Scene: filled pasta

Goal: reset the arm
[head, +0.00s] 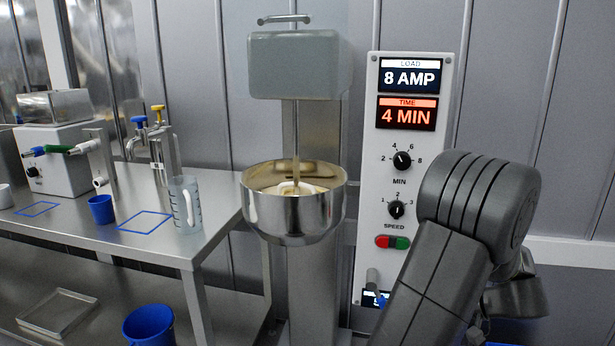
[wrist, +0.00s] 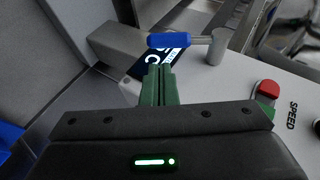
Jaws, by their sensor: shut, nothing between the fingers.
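My gripper (wrist: 158,84) shows in the wrist view with its two green fingers together and nothing between them. The fingertips point at a small dark display (wrist: 144,65) on the control panel, just short of a blue-handled lever (wrist: 170,40) on a grey post. I cannot tell whether they touch anything. In the head view my dark grey arm stands at the right, in front of the lower right of the white control panel (head: 365,200), and the gripper is hidden. The panel reads 8 AMP and 4 MIN.
Left of the panel stands a mixer (head: 294,65) with a steel bowl (head: 295,217) holding pale dough. A red and green button pair (head: 392,242) sits under the SPEED dial (head: 396,209). A steel table (head: 190,242) at left bears a measuring jug (head: 185,204) and blue cup (head: 101,209).

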